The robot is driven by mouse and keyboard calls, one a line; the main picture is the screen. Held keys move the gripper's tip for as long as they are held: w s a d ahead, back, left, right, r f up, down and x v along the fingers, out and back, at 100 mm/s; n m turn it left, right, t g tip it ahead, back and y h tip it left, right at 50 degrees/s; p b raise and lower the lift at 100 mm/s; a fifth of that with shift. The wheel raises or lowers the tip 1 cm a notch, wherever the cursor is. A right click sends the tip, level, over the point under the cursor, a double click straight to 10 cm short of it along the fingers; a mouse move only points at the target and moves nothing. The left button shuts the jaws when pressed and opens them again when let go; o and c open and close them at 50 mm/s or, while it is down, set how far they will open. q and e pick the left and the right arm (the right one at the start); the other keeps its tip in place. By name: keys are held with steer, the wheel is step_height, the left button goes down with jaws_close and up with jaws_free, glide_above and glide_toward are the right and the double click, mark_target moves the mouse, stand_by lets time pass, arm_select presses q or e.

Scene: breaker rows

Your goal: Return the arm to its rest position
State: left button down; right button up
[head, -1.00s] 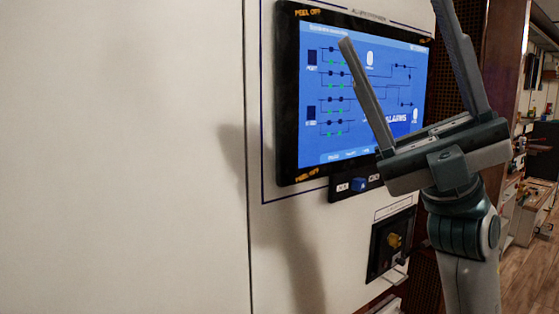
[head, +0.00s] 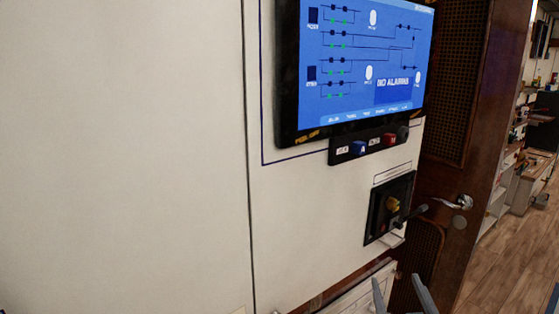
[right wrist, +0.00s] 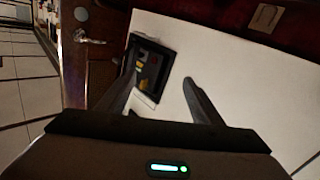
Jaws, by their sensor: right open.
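My right gripper (head: 400,287) shows only by its two grey fingers at the bottom edge of the head view. They are apart with nothing visible between them. The rest of that arm is out of the head view. In the right wrist view the open fingers (right wrist: 160,75) point toward the white panel, below the black switch box (right wrist: 150,68) in the head view. My left gripper is not in view.
A blue screen (head: 365,60) reading "NO ALARMS" is on the white cabinet (head: 130,150). Below it are a button strip (head: 372,144) and a switch box with a yellow part and a protruding handle (head: 412,214). A wooden door (head: 465,110) and open floor (head: 500,255) lie to the right.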

steer(key=s+a+f+g+y, duration=0.1)
steer(key=s+f+g, duration=0.4)
steer(key=s+f, duration=0.7)
steer(key=s+f+g, duration=0.6)
steer(key=s+f, duration=0.4)
steer(key=f, duration=0.5)
steer(key=s+a+f+n+g, duration=0.1)
steer(key=s+f+g, duration=0.1)
steer(key=s, duration=0.4)
steer(key=s+a+f+g, duration=0.1)
steer(key=s+f, duration=0.2)
steer(key=s, duration=0.2)
steer(key=w+a+f+y, duration=0.1)
steer(key=w+f, duration=0.1)
steer(key=f, duration=1)
steer(key=w+a+f, duration=0.1)
steer(key=w+f, duration=0.1)
steer(key=f, duration=1)
steer(key=s+f, duration=0.4)
steer(key=f, duration=0.4)
steer(key=s+f+t+y, duration=0.1)
steer(key=s+f, duration=0.3)
steer(key=f, duration=0.4)
steer(key=shift+s+a+n, duration=0.15)
steer(key=shift+n, duration=0.25)
steer(key=shift+c, duration=0.3)
